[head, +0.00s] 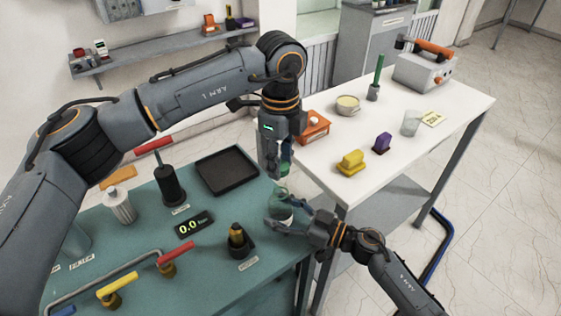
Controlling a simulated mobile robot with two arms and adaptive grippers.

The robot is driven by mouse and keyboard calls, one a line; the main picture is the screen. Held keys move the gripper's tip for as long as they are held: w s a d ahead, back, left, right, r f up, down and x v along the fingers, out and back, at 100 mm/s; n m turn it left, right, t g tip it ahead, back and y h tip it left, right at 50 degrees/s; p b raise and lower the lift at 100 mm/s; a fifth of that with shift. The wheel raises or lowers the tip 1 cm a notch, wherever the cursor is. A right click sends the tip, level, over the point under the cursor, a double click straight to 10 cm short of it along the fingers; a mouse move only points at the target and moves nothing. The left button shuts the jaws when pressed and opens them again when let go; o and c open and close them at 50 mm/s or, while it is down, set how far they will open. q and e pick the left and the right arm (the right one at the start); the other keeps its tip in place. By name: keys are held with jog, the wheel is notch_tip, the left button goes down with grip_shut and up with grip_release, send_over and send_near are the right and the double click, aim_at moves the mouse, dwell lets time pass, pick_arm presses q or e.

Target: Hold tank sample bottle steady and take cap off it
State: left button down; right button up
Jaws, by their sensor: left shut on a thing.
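The tank sample bottle (281,211) is a small clear, greenish bottle near the right edge of the green table, with a pale lower part. My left gripper (278,176) points down just above it. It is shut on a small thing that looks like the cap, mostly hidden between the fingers. I cannot tell whether the cap still touches the bottle. My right gripper (283,224) reaches in from the lower right, with its fingers beside the bottle. Whether they press on it is unclear.
The green table (215,280) also carries a black tray (228,170), a display reading 0.0 (194,225), a black socket with a brass fitting (237,240) and coloured valve handles. The white table (415,155) at right holds yellow and purple blocks, cups and an instrument.

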jog(key=shift+o, duration=0.7)
